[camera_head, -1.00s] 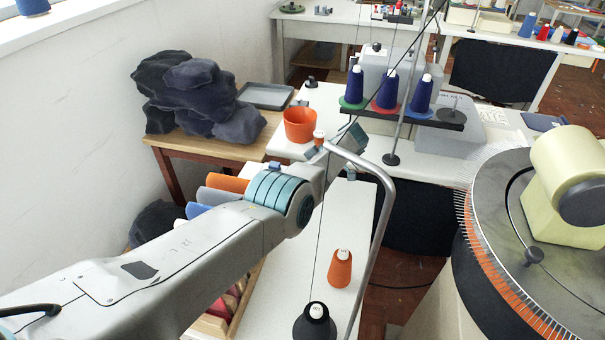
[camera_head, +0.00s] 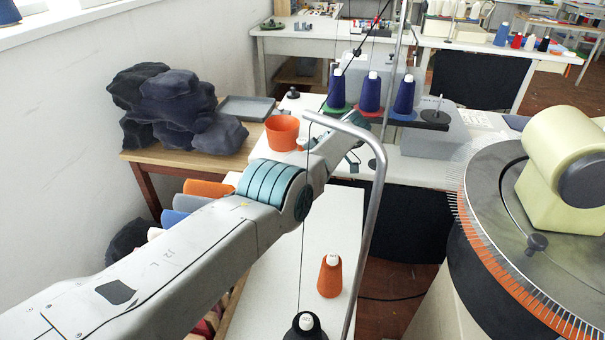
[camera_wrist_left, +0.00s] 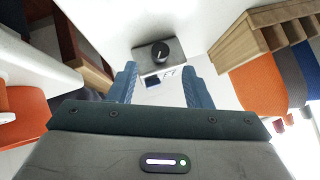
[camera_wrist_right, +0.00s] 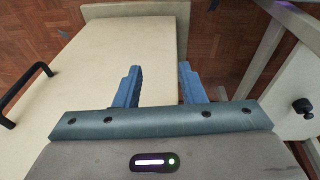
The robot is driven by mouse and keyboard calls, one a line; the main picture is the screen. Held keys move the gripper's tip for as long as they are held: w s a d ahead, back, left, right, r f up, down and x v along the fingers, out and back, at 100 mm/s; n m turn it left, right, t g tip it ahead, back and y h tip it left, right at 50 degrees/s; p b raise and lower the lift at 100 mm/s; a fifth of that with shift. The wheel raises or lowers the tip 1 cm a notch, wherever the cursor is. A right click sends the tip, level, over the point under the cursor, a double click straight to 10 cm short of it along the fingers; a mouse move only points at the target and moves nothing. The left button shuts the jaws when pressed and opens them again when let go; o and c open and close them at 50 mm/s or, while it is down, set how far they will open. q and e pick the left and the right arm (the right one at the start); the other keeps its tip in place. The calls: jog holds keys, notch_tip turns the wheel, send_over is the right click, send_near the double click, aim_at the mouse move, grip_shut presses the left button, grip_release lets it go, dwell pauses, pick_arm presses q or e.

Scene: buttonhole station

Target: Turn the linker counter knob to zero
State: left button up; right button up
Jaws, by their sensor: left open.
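In the left wrist view, a round black knob (camera_wrist_left: 160,52) with a white pointer line sits on a grey box (camera_wrist_left: 144,64). The pointer line is nearly upright in the picture, leaning slightly. A small dark display or label (camera_wrist_left: 154,82) shows by the box's lower edge; I cannot read it. My left gripper (camera_wrist_left: 161,88) is open and empty, its blue fingers apart, with the knob ahead of and between them, not touched. In the head view I cannot make out the knob. My right gripper (camera_wrist_right: 158,82) is open and empty, seen only in its wrist view, above a pale surface.
An orange bucket (camera_head: 282,134) and purple thread cones (camera_head: 369,92) stand near my left arm. A bent metal pole (camera_head: 375,200) rises in front of that arm. An orange cone (camera_head: 330,276) stands on the white table. The round needle machine (camera_head: 500,240) fills the right.

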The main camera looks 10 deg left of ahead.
pick_arm(q)
jog(key=b+v, duration=0.1)
jog(key=b, duration=0.2)
jog(key=shift+w+d+r, duration=0.1)
jog(key=shift+d+r, duration=0.05)
jog(key=shift+d, duration=0.15)
jog(key=shift+r+b, duration=0.1)
jog(key=shift+b, duration=0.2)
pick_arm(e)
notch_tip(320, 180, up, 14)
jog(key=a+t, duration=0.1)
jog(key=shift+f, duration=0.25)
jog(key=shift+a, duration=0.1)
